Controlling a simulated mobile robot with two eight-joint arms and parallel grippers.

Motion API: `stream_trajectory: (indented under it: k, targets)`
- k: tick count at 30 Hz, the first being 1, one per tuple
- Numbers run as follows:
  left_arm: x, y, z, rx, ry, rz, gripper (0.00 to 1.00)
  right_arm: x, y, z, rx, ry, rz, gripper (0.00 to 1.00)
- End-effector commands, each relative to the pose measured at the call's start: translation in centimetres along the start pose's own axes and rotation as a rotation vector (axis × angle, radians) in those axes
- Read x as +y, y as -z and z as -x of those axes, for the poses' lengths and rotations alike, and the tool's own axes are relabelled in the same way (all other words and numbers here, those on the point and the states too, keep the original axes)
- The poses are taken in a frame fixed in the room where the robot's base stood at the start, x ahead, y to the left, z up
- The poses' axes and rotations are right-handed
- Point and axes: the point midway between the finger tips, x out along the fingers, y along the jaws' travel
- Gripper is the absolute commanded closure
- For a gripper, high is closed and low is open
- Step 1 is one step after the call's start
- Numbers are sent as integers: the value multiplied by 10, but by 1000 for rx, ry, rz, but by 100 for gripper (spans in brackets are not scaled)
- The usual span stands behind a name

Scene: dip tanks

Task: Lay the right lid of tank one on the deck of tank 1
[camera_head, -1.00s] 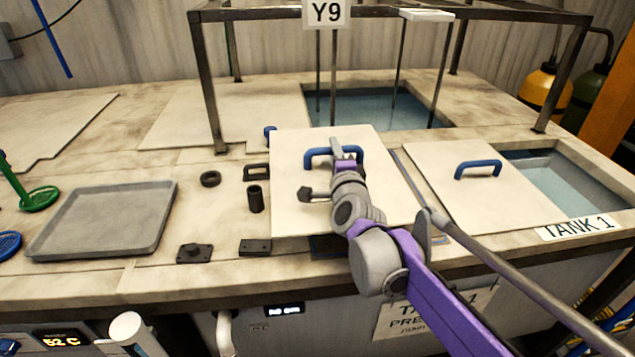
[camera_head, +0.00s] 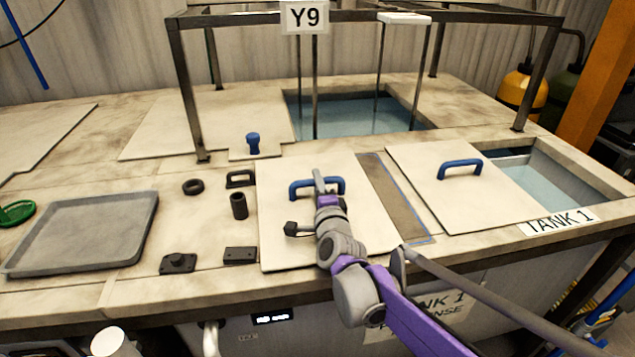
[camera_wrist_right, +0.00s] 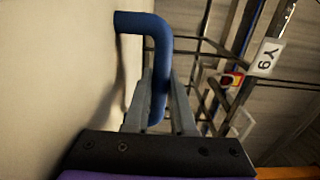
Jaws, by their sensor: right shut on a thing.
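My right gripper (camera_head: 322,190) is shut on the blue handle (camera_head: 300,188) of a pale square lid (camera_head: 285,236). The handle also shows between the fingers in the right wrist view (camera_wrist_right: 158,75), with the pale lid face (camera_wrist_right: 60,70) beside it. The lid lies roughly level over the deck (camera_head: 130,272) and covers much of a blue-outlined patch (camera_head: 392,195). I cannot tell whether it touches the deck. A second pale lid (camera_head: 440,205) with a blue handle (camera_head: 460,168) lies to the right, beside the open water (camera_head: 535,183) and the TANK 1 label (camera_head: 560,221). My left gripper is not in view.
A black ring (camera_head: 193,187), a black tube (camera_head: 239,206) and a dark block (camera_head: 240,255) stand close left of the held lid. A grey tray (camera_head: 85,235) lies farther left. A small blue-knobbed lid (camera_head: 253,150) and a metal frame (camera_head: 190,95) are behind.

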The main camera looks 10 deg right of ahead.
Motion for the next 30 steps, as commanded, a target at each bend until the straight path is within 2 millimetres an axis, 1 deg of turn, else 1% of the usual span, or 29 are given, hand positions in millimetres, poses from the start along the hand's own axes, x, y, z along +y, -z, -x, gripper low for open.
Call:
stream_trajectory:
  k: [1,3,6,17,20,30]
  targets:
    - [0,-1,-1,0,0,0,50,2,0,0,0,0,0,75]
    - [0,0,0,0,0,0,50,2,0,0,0,0,0,62]
    - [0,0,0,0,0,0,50,1,0,0,0,0,0,47]
    - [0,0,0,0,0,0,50,-2,0,2,0,0,0,47]
    - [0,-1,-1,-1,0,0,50,-1,0,14,-1,0,1,47]
    - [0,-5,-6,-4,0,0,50,-1,0,82,-1,0,-1,47]
